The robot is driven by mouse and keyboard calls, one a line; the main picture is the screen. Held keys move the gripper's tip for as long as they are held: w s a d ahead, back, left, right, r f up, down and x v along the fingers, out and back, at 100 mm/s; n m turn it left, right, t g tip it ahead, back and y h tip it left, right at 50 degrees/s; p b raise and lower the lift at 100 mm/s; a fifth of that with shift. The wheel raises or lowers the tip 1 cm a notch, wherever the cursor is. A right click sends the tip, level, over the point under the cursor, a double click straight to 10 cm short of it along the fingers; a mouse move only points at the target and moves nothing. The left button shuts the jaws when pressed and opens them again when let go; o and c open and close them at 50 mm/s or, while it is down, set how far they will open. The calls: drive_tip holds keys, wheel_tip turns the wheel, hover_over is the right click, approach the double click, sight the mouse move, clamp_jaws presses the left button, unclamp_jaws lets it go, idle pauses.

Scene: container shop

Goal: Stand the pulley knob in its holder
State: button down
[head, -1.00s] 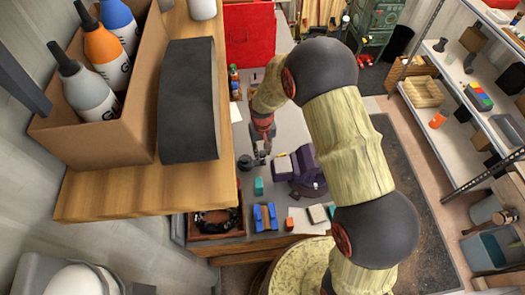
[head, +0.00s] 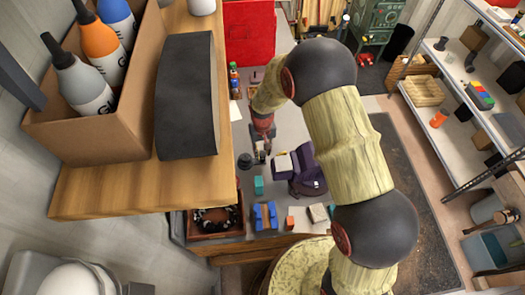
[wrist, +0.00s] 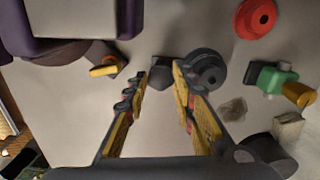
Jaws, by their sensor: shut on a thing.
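My gripper (wrist: 161,78) points down over the grey tabletop. In the wrist view its two yellow-and-black fingers close on a small dark grey piece (wrist: 160,73), seemingly the pulley knob, mostly hidden between the tips. In the head view my gripper (head: 262,150) is small and the held piece is hard to make out. A dark grey round stepped piece with a central hollow (wrist: 207,70), possibly the holder, stands right beside the right finger in the wrist view. It shows in the head view (head: 245,161) just left of my gripper. I cannot tell whether they touch.
A purple machine (head: 305,172) stands close by my gripper. A green piece (wrist: 272,80), a red ring (wrist: 256,18) and a yellow-and-dark piece (wrist: 105,69) lie around. A blue block (head: 265,215) is near the front edge. A wooden shelf (head: 110,190) overhangs the left.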

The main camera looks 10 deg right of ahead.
drive_tip(key=shift+f, duration=0.25)
drive_tip(key=c, duration=1.4)
unclamp_jaws()
drive_tip(key=shift+r, duration=0.1)
drive_tip(key=shift+r+p, duration=1.65)
drive_tip(key=shift+r, duration=1.85)
